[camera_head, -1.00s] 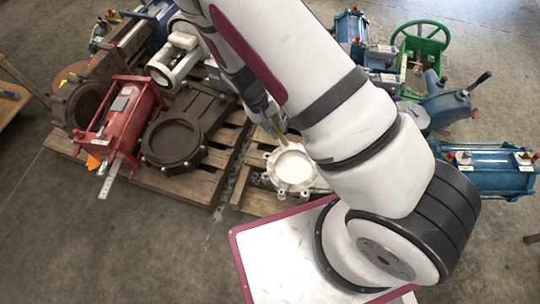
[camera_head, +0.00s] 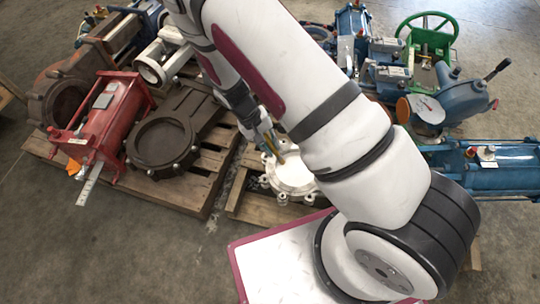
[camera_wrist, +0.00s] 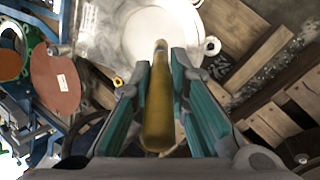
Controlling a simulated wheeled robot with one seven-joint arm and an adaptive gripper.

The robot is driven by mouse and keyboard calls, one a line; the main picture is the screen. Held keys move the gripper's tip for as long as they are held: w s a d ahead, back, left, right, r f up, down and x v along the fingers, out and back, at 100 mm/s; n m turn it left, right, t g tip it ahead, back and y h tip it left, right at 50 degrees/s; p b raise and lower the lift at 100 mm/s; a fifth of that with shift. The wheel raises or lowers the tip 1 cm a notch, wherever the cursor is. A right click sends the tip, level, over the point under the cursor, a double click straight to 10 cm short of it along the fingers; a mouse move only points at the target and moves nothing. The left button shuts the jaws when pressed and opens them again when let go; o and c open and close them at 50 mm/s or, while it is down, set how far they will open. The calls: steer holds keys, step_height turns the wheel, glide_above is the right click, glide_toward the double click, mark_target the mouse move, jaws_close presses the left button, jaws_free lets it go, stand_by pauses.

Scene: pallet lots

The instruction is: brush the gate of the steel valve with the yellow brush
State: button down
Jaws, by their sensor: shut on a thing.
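My gripper (camera_wrist: 160,66) is shut on the yellow brush (camera_wrist: 157,105), held between its two teal-lined fingers in the wrist view. In the head view my gripper (camera_head: 266,138) reaches down, with a bit of the brush (camera_head: 277,154) below it. The steel valve (camera_head: 273,178) is a pale body with lugs around a round white gate (camera_head: 295,177), lying on a pallet. My arm hides part of its right side. In the wrist view the brush's far end overlaps the round gate (camera_wrist: 188,40). I cannot tell whether it touches.
A dark round valve (camera_head: 160,145) and a red actuator (camera_head: 110,110) sit on the pallet (camera_head: 185,190) at left. Blue actuators (camera_head: 490,165) and a green handwheel (camera_head: 427,38) stand at right. Bare concrete floor (camera_head: 110,260) lies at front left.

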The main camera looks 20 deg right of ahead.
steer(key=shift+s+a+f+b, duration=0.1)
steer(key=shift+s+f+b, duration=0.05)
steer(key=shift+f+b, duration=1.35)
steer(key=shift+s+d+f+b, duration=0.1)
steer(key=shift+f+b, duration=0.85)
steer(key=shift+f, duration=0.65)
steer(key=shift+d+f+b, duration=0.1)
steer(key=shift+f+b, duration=0.8)
steer(key=shift+f, duration=0.65)
steer(key=shift+f, duration=0.85)
